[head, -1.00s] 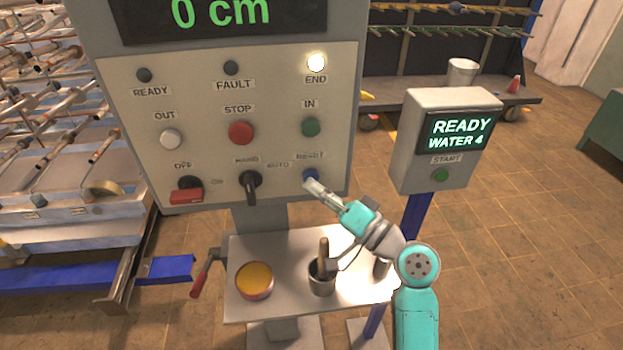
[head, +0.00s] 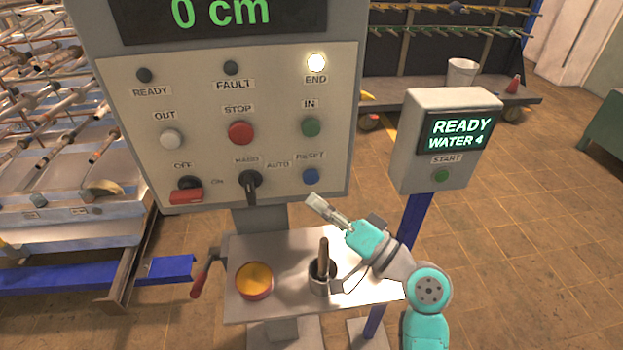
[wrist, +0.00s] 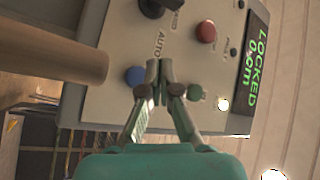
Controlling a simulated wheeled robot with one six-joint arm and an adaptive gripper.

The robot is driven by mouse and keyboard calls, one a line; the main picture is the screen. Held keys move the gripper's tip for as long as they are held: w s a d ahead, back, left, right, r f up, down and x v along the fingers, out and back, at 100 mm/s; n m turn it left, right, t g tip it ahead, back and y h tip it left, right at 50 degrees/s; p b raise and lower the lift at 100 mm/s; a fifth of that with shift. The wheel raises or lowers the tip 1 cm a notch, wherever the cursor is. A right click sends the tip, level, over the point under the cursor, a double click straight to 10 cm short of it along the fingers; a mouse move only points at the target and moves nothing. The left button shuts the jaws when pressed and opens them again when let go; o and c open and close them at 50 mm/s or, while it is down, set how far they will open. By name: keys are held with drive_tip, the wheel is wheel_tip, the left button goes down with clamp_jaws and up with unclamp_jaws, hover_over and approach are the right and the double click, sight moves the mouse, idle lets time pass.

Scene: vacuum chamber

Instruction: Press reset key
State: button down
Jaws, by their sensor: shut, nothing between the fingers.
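The blue RESET key (head: 311,176) sits at the lower right of the light control panel (head: 205,100), under its RESET label. My gripper (head: 312,203) is shut and empty, just below the key in the head view, with a visible gap between them in the picture. In the wrist view the blue key (wrist: 134,75) shows just left of my shut fingertips (wrist: 159,68), uncovered. I cannot tell the exact distance from fingertips to panel. The END lamp (head: 316,62) is lit; READY and FAULT are dark. The panel's display (wrist: 252,62) reads LOCKED 0 cm.
A black HAND/AUTO selector (head: 250,181) and green IN button (head: 310,127) are near the key. Below, a small table (head: 300,307) holds a cup (head: 319,284) with an upright wooden handle and a yellow-topped tin (head: 254,280). A START box (head: 450,99) stands right.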

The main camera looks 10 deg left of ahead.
drive_tip(key=shift+s+d, duration=0.2)
drive_tip(key=shift+s, duration=0.3)
drive_tip(key=shift+s+d, duration=0.15)
drive_tip(key=shift+s, duration=0.35)
